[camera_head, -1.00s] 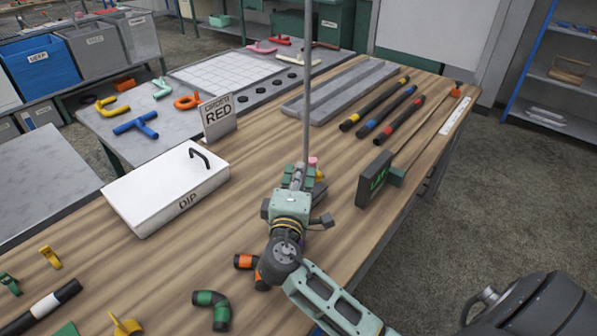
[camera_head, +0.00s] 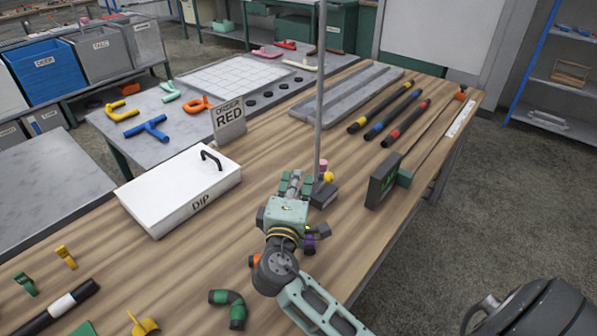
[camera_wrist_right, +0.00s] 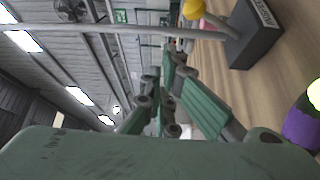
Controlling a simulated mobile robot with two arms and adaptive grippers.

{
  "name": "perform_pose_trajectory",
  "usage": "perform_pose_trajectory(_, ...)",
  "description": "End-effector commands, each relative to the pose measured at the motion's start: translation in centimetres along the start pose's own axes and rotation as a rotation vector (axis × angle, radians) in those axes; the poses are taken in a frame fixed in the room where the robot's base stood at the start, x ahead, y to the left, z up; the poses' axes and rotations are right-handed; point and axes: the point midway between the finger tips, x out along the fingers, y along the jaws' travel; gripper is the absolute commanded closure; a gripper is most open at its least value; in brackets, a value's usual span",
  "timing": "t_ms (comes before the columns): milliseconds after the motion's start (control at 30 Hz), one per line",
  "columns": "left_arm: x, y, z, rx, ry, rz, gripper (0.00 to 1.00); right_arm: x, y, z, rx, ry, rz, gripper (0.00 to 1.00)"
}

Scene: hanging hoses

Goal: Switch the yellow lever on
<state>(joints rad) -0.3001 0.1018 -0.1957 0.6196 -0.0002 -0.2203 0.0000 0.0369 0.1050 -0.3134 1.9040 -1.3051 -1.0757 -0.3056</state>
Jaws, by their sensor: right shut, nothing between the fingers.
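A yellow ball-shaped knob (camera_head: 328,177) shows beside the foot of a thin grey pole (camera_head: 319,110), with a pink knob (camera_head: 322,165) just behind it. The yellow knob (camera_wrist_right: 194,9) is also at the top of the right wrist view, near the pole's dark labelled base (camera_wrist_right: 252,35). I cannot tell the lever's position. My right gripper (camera_head: 293,182) is shut and empty, just left of the dark base (camera_head: 323,195) in the head view. It appears apart from the yellow knob. My left gripper is not in view.
A white DIP box (camera_head: 180,190) stands left of my right arm. A dark display block (camera_head: 383,180) stands to the right. A purple piece (camera_head: 322,230) and a green-banded elbow (camera_head: 229,306) lie close to my right arm. Bare wood lies between the base and display.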

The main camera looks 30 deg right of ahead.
Motion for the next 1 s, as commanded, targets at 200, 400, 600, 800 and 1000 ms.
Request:
perform_pose_trajectory(200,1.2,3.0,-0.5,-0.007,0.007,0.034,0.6,-3.5,-1.3,-0.3,0.001,0.002,-0.002,1.0)
perform_pose_trajectory(400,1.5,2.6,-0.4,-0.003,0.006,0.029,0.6,-4.8,-1.5,-0.4,0.001,0.001,0.001,1.0)
perform_pose_trajectory(600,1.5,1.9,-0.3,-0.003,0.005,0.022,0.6,-4.9,-1.4,-0.5,0.001,0.001,0.001,1.0)
perform_pose_trajectory(800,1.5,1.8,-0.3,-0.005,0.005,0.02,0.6,-4.9,-1.4,-0.5,0.001,0.001,0.001,1.0)
perform_pose_trajectory(1000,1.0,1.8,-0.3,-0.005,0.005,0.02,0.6,-4.9,-1.0,-0.5,0.001,0.001,0.001,1.0)
